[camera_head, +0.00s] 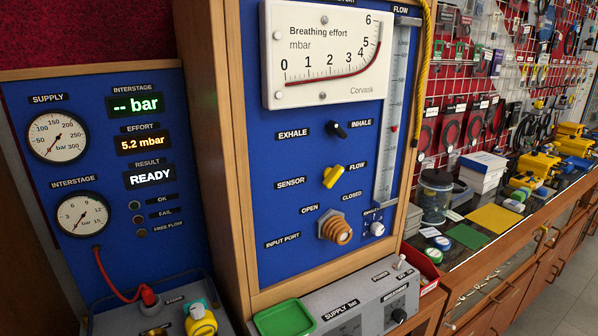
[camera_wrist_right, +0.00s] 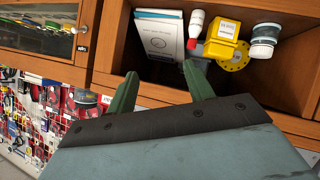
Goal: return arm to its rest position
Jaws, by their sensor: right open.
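My right gripper (camera_wrist_right: 165,92) shows only in the right wrist view. Its two green fingers are spread apart with nothing between them. They point toward a wooden cabinet and its open compartment, and touch nothing that I can see. In the head view neither gripper shows. The regulator testbench (camera_head: 282,215) stands there with its blue panel. Its effort display (camera_head: 141,143) reads 5.2 mbar and its result display (camera_head: 149,176) reads READY.
The open compartment holds booklets (camera_wrist_right: 157,38), a white bottle with a red cap (camera_wrist_right: 195,30), a yellow device (camera_wrist_right: 226,42) and a jar (camera_wrist_right: 264,40). A green tray (camera_head: 284,318) sits on the bench ledge. A counter with mats (camera_head: 495,218) runs along the right.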

